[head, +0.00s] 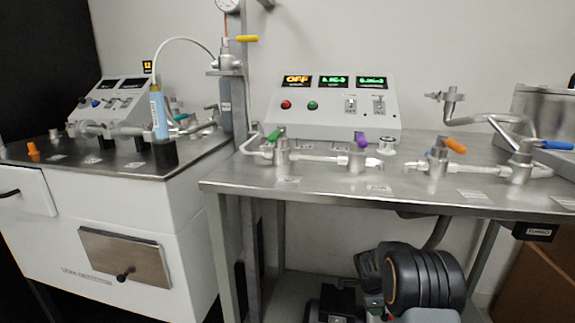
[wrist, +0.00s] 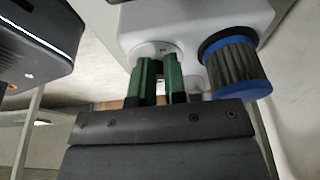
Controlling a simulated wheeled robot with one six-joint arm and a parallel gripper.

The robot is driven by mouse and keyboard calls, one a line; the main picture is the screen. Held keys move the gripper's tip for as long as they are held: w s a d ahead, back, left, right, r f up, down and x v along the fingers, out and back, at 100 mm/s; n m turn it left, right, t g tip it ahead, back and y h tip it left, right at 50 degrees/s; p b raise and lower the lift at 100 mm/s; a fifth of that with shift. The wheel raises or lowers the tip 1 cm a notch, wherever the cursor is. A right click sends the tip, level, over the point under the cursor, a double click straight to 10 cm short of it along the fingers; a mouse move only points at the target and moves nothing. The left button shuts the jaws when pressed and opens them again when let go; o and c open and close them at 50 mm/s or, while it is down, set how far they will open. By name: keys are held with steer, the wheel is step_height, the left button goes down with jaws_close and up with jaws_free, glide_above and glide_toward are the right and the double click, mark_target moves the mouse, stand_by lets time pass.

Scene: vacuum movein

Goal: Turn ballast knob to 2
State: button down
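In the wrist view, my gripper (wrist: 160,64) has two green fingers pointing up at a white housing. A narrow gap shows between them. Their tips overlap the lower part of a pale round knob-like piece (wrist: 150,49) on the housing, which bears a small dark mark. This looks like the ballast knob, but no number can be read. I cannot tell whether the fingers touch it or grip it. In the head view my gripper and the knob are hidden; only my dark arm shows below the bench.
A dark ribbed cylinder with blue rims (wrist: 235,65) stands close right of the fingers. In the head view, a steel bench (head: 330,188) carries valves and a control box (head: 335,115). A white leak detector cabinet (head: 100,235) stands at left. A brown box (head: 530,270) is lower right.

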steer(key=shift+s+d+f, duration=0.1)
steer(key=shift+d+f, duration=0.2)
steer(key=shift+f, duration=0.2)
steer(key=shift+a, duration=0.3)
steer(key=shift+w+r, duration=0.15)
steer(key=shift+w, duration=0.05)
steer(key=shift+w+a+r+p, duration=0.1)
steer(key=shift+a+r+p, duration=0.05)
steer(key=shift+r+p, duration=0.4)
step_height(320, 180, up, 5)
steer(key=p, duration=0.3)
steer(key=shift+n, duration=0.3)
